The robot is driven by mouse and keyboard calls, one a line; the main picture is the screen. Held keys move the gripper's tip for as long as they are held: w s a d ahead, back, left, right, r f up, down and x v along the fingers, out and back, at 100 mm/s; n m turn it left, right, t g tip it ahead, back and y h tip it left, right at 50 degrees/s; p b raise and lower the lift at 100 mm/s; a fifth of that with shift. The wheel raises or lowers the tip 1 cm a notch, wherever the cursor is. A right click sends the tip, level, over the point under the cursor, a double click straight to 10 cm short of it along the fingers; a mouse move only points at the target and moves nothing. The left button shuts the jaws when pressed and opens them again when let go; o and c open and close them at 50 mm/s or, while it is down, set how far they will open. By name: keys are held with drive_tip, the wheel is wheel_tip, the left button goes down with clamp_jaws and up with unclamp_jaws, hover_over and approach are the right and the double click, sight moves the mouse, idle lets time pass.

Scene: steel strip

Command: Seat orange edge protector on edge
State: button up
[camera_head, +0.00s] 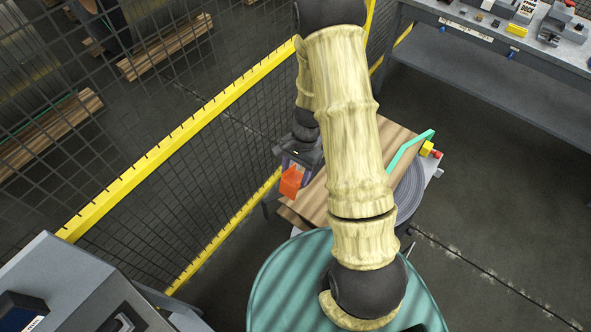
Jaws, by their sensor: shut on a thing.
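The orange edge protector (291,181) is a small angled piece in the middle of the head view. My gripper (297,165) is shut on it and holds it by its upper part. The protector is by the left end of a brown striped board-like piece (313,203), which lies on a stand or turntable. I cannot tell whether the protector touches an edge there. My own arm hides much of the piece and the stand. A teal bar (405,152) shows at the far right side of the piece.
A wire-mesh fence with yellow rails (190,135) runs close by on the left. A grey round turntable (411,190) shows right of my arm, with a red and yellow button (431,151). A grey workbench (480,40) with tools stands at the upper right. The floor at right is clear.

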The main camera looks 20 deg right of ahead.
sight(297, 178)
drive_tip(key=shift+f+b, duration=2.45)
drive_tip(key=shift+f, duration=1)
drive_tip(key=shift+s+a+h, duration=0.15)
drive_tip(key=shift+a+h, duration=0.1)
drive_tip(key=shift+h, duration=0.05)
drive_tip(key=o, duration=1.1)
drive_tip(key=shift+c, duration=0.2)
drive_tip(key=b+v, duration=0.2)
drive_tip(key=v, duration=1.5)
drive_tip(key=shift+s+d+r, duration=0.15)
drive_tip(key=shift+d+r, duration=0.05)
drive_tip(key=shift+r, duration=0.05)
drive_tip(key=shift+s, duration=0.1)
